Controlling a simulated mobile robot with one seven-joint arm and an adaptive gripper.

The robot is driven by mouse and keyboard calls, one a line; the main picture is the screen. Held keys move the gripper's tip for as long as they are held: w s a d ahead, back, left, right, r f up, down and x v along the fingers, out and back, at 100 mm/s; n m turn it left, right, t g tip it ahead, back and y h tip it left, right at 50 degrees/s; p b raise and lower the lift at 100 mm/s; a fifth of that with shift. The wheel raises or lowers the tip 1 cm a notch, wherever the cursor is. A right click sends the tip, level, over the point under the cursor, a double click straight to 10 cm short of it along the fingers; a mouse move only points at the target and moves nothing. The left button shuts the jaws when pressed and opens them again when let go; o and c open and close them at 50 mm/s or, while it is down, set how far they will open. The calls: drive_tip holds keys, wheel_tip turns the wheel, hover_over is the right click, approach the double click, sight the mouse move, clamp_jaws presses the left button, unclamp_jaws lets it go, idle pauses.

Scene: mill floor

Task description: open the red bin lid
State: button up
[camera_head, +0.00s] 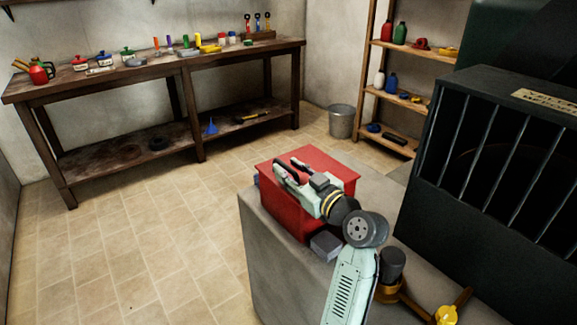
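A red bin (285,213) stands on a grey block near the middle of the view. Its red lid (335,168) looks shut and lies flat on top. My gripper (286,167) is over the lid's left part, with its two fingers apart and nothing seen between them. I cannot tell whether the fingers touch the lid. My gripper and arm hide part of the lid and the bin's right side.
The grey block (270,275) carries a small dark box (325,245) in front of the bin. A dark barred machine (500,160) stands close on the right. A workbench (130,78) with tools, a metal bucket (341,121) and a shelf (415,50) stand behind. The tiled floor at left is clear.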

drive_tip(key=shift+w+a, duration=0.25)
drive_tip(key=shift+w, duration=0.05)
drive_tip(key=shift+c, duration=0.2)
clamp_jaws()
idle(0.6)
